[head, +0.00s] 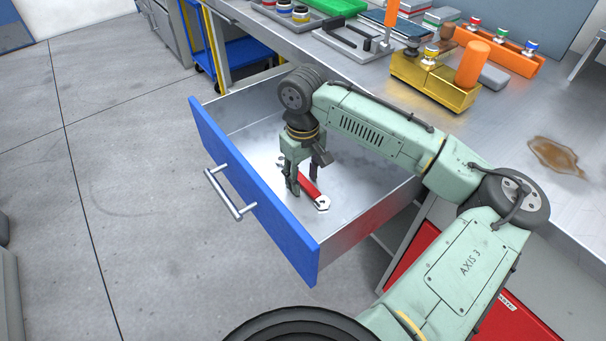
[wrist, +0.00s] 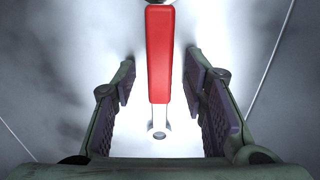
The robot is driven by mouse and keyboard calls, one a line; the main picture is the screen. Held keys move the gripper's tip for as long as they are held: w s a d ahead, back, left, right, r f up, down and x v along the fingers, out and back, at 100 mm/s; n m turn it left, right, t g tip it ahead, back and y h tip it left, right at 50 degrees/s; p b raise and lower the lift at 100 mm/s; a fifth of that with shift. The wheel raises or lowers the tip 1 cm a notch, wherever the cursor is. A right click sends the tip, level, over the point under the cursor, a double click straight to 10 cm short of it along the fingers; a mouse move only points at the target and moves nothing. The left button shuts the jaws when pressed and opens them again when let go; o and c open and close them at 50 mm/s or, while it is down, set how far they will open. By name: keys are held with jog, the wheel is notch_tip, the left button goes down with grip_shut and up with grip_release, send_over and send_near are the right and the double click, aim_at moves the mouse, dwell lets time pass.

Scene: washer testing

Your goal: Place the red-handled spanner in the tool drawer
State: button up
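The red-handled spanner (head: 311,191) lies inside the open tool drawer (head: 254,195), on its bare metal floor. One silver end of it points toward the drawer's front right. In the wrist view, the spanner (wrist: 159,62) runs up the middle of the picture between the finger pads. My gripper (head: 304,186) is down inside the drawer, above and around the spanner. In the wrist view my gripper (wrist: 168,100) is open, with clear gaps on both sides of the red handle. Part of the handle is hidden behind a finger in the head view.
The drawer has a blue front with a silver handle (head: 231,193). The metal workbench (head: 515,125) above holds a yellow block (head: 433,82), an orange rack (head: 500,51) and other tools. A brown stain (head: 556,156) lies on it. Floor at the left is clear.

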aim_at(303, 180)
notch_tip(303, 180, up, 12)
jog(key=shift+r+b, duration=0.2)
jog(key=shift+b, duration=0.15)
jog(key=shift+c, duration=0.4)
dwell(1.1)
